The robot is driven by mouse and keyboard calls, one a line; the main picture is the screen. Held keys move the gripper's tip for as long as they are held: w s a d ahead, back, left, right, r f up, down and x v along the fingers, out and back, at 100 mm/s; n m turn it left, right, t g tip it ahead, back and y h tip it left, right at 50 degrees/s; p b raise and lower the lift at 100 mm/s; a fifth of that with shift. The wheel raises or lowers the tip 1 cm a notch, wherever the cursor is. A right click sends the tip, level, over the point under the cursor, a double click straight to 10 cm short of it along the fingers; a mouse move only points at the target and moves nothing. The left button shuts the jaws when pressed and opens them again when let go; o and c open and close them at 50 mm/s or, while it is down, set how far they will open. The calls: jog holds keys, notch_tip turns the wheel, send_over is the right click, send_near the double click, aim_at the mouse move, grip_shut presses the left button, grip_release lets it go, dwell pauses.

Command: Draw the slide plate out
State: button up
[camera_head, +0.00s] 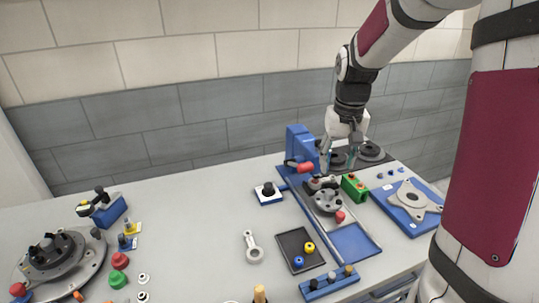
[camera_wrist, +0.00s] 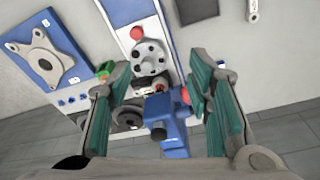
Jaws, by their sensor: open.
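A long blue fixture with a pale rail runs from the back toward the front right. A grey round disc with several holes (camera_head: 328,201) sits on it, also seen in the wrist view (camera_wrist: 149,57). A red knob (camera_head: 340,216) stands just in front of the disc; it shows in the wrist view (camera_wrist: 136,33). The slide plate cannot be told apart surely from the fixture; a bare blue plate (camera_head: 353,241) lies at its front end. My gripper (camera_head: 338,162) is open and empty above the rear of the fixture, its green pads (camera_wrist: 160,80) wide apart.
A blue upright block with a red-tipped part (camera_head: 305,167) stands at the fixture's rear, close to my gripper. A green block (camera_head: 354,187) is right of the disc. A blue board with a grey flange (camera_head: 411,199) lies farther right. A black tray (camera_head: 291,239) lies left.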

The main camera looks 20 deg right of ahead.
jog(key=m+g+y, duration=0.1)
send_near(341, 214)
notch_tip(341, 214, down, 9)
jog(key=b, duration=0.5)
jog(key=shift+w+a+f, duration=0.1)
jog(key=shift+a, duration=0.05)
jog(key=shift+c, duration=0.2)
grip_shut()
jog(key=shift+m, duration=0.3)
jog(key=s+p, duration=0.4)
jog(key=s, duration=0.5)
jog(key=shift+s, duration=0.35)
